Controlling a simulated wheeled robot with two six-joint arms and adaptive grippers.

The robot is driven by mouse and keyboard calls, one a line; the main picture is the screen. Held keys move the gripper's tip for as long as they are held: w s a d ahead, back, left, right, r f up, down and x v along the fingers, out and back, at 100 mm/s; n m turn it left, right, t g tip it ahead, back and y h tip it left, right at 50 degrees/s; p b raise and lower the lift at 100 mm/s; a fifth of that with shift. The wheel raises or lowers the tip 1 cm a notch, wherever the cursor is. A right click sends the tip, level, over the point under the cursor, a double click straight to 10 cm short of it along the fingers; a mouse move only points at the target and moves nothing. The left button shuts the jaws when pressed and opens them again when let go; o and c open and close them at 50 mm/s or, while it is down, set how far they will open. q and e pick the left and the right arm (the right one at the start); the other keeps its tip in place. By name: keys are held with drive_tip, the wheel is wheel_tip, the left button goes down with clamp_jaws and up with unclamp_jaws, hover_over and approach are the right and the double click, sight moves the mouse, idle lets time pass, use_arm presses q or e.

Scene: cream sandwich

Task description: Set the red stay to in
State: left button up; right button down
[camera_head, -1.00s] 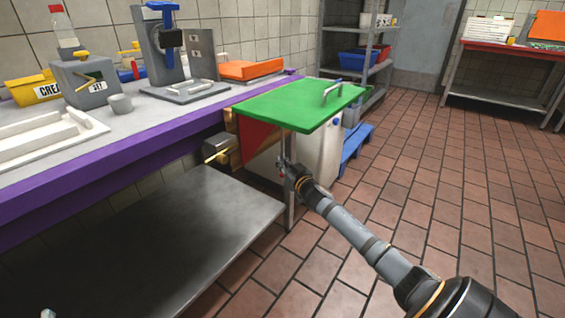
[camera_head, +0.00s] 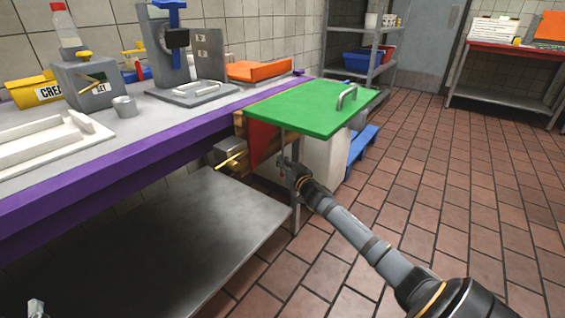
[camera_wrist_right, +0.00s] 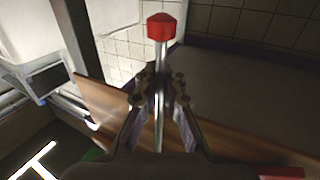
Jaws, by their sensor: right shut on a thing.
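A red triangular panel (camera_head: 262,142), which looks like the red stay, hangs under the green flap (camera_head: 310,112) at the counter's end. My right gripper (camera_head: 288,165) is in front of it, just below the flap's near edge. In the right wrist view the right gripper (camera_wrist_right: 160,95) is shut on a thin metal rod (camera_wrist_right: 159,75) with a red tip (camera_wrist_right: 162,27). The rod's join to the red panel is hidden. A small grey piece, likely my left gripper (camera_head: 37,308), shows at the bottom left corner; its fingers cannot be made out.
The purple-edged counter (camera_head: 130,155) carries several appliances. A metal lower shelf (camera_head: 190,240) lies beneath it. A brass-coloured handle (camera_head: 232,161) sticks out left of the red panel. The tiled floor at right is clear.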

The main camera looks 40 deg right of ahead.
drive_tip(key=c, duration=1.5)
unclamp_jaws()
drive_tip(key=shift+a, duration=0.15)
use_arm(q)
drive_tip(key=shift+f, duration=0.15)
drive_tip(key=shift+f, duration=0.15)
use_arm(e)
drive_tip(key=shift+s+a, duration=0.25)
drive_tip(key=shift+s, duration=1.75)
drive_tip(key=shift+s+a, duration=0.3)
drive_tip(key=shift+s, duration=1.65)
drive_tip(key=shift+s+a, duration=0.25)
drive_tip(key=shift+s, duration=1.75)
